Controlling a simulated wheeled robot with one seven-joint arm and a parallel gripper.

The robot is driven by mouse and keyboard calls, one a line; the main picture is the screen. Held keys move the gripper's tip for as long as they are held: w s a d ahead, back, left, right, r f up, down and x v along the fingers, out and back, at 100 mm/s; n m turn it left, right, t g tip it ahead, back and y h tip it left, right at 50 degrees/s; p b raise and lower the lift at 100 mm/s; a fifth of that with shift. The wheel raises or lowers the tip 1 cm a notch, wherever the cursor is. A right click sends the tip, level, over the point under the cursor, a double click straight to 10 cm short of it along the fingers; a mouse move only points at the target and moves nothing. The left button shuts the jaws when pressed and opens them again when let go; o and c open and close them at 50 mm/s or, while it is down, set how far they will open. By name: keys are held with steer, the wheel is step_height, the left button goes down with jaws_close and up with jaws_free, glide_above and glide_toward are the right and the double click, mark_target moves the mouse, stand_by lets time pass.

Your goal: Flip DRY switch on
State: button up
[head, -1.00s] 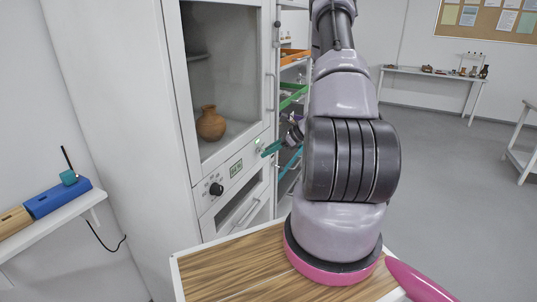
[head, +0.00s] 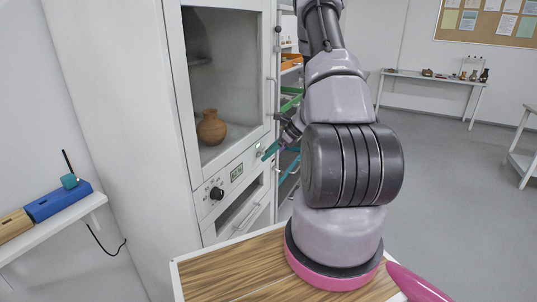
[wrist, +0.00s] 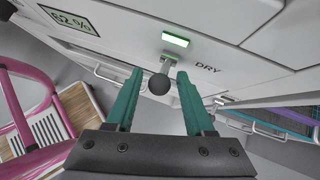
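The DRY switch (wrist: 159,84) shows in the wrist view as a dark round knob on a metal stem below a bright green lit lamp (wrist: 176,39). The printed DRY label (wrist: 208,68) is to its right. My gripper (wrist: 159,73) has two teal fingers, apart, one on each side of the knob. Gaps show between knob and fingers, so it is not clamped. In the head view my gripper (head: 270,151) is at the right end of the cabinet's control panel (head: 215,207), beside the green lamp (head: 258,146); the knob is not clear there.
The panel also bears a humidity display (head: 237,173), reading 62 % in the wrist view, and a black dial (head: 217,193). A clay pot (head: 211,127) stands behind the cabinet's glass door. A drawer rack (head: 291,105) stands right of the cabinet. A wooden-topped surface (head: 225,272) is below.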

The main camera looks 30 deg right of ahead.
stand_by(0.3)
steer(key=v, duration=1)
steer(key=shift+s+d+r, duration=0.2)
steer(key=shift+d, duration=0.05)
steer(key=s+a+r+n+g+h, duration=0.1)
steer(key=s+a+r+n, duration=0.1)
steer(key=a+r+n, duration=0.55)
steer(key=s+a+r+n, duration=0.25)
steer(key=a+r, duration=0.25)
steer(key=r, duration=0.6)
steer(key=s+a+r+n+t+h, duration=0.1)
steer(key=s+a+r+n, duration=0.3)
steer(key=s, duration=0.5)
steer(key=s+a+r+n+t+h, duration=0.2)
steer(key=s+a+r+n, duration=0.2)
steer(key=s+r+n, duration=0.3)
steer(key=shift+s+a+r+h, duration=0.4)
steer(key=shift+s+r, duration=0.35)
steer(key=shift+s, duration=0.25)
